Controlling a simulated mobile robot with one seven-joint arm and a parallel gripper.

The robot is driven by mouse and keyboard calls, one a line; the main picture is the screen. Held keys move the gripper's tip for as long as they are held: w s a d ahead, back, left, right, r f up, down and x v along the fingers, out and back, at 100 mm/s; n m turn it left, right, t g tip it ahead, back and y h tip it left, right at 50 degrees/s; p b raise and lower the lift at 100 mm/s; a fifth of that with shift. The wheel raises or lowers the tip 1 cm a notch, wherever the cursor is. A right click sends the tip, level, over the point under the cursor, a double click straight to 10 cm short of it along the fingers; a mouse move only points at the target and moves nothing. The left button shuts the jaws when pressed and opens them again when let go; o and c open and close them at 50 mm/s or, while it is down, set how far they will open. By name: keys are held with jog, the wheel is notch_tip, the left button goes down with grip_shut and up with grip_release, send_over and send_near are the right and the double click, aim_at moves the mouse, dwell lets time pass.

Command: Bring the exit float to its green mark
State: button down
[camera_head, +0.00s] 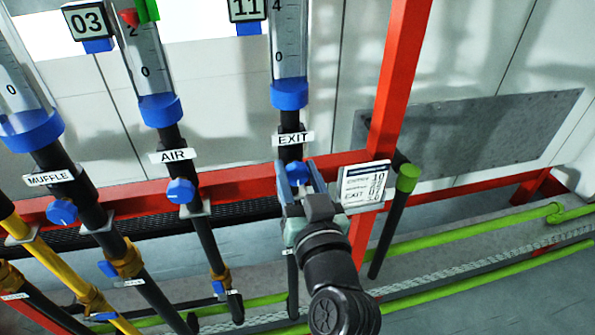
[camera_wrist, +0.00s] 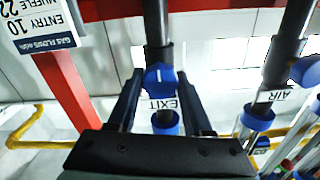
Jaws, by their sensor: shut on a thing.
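The exit flow tube (camera_head: 289,45) is clear and marked with a scale, with a blue collar below it. Its top is cut off, and I see neither its float nor its green mark. Below the EXIT label (camera_head: 293,138) is the blue exit knob (camera_head: 297,172). In the wrist view the exit knob (camera_wrist: 160,77) shows a white line, roughly upright in the picture. My gripper (camera_head: 299,178) is shut on this knob. In the wrist view the fingers of my gripper (camera_wrist: 160,84) stand on either side of it.
The air tube (camera_head: 150,60) stands to the left with a red float and green mark near the top edge. The muffle tube (camera_head: 20,90) is further left. A red post (camera_head: 399,70) and a flow card (camera_head: 364,183) are close on the right.

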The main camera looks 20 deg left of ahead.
jog(key=shift+m, duration=0.3)
jog(key=m+p, duration=0.1)
jog(key=m, duration=0.3)
jog(key=shift+r, duration=0.1)
jog(key=shift+d+m+p, duration=0.1)
jog(key=shift+m+p, duration=0.8)
jog(key=shift+m, duration=1.4)
jog(key=shift+c, duration=1.5)
grip_release()
